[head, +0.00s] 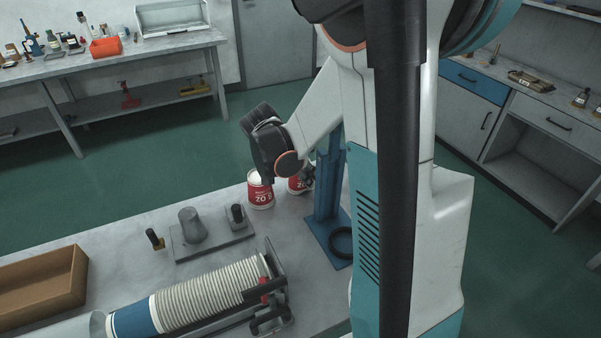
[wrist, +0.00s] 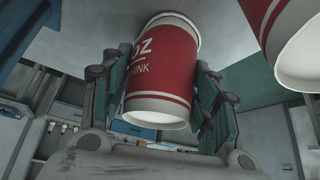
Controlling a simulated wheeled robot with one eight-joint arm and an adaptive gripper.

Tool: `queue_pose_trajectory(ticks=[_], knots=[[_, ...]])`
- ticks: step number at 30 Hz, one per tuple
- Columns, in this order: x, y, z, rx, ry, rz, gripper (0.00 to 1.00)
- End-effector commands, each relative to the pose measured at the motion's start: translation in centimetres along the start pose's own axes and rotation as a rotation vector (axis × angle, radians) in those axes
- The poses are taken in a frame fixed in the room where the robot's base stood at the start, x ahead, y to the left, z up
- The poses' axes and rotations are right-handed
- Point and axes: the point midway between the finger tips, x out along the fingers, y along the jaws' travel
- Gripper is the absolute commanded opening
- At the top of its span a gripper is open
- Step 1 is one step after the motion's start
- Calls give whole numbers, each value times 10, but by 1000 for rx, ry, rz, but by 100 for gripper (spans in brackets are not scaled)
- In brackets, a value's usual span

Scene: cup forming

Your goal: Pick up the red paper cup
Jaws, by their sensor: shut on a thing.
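A red paper cup (wrist: 160,75) with white bands and white lettering stands out in the wrist view. My gripper (wrist: 164,80) is shut around it, with one finger on each side of the red wall. In the head view the same cup (head: 295,185) is partly hidden behind my arm, beside my gripper (head: 308,176). A second red and white cup (head: 261,191) stands upright on the table just to its left. That second cup also shows at the upper right of the wrist view (wrist: 283,28). I cannot tell whether the held cup touches the table.
A blue metal stand (head: 326,200) rises close to the right of the cups. A grey fixture plate (head: 212,246) and a long stack of white cups (head: 212,289) lie nearer. A brown box (head: 42,285) is at the left. Bare table shows left of the second cup.

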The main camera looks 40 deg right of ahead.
Motion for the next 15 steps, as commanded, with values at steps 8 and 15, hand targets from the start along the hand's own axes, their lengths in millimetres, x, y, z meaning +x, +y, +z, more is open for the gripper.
queue_pose_trajectory(ticks=[8,15], knots=[[-17,0,-10,0,0,0,44],[-58,1,-33,0,0,0,44]])
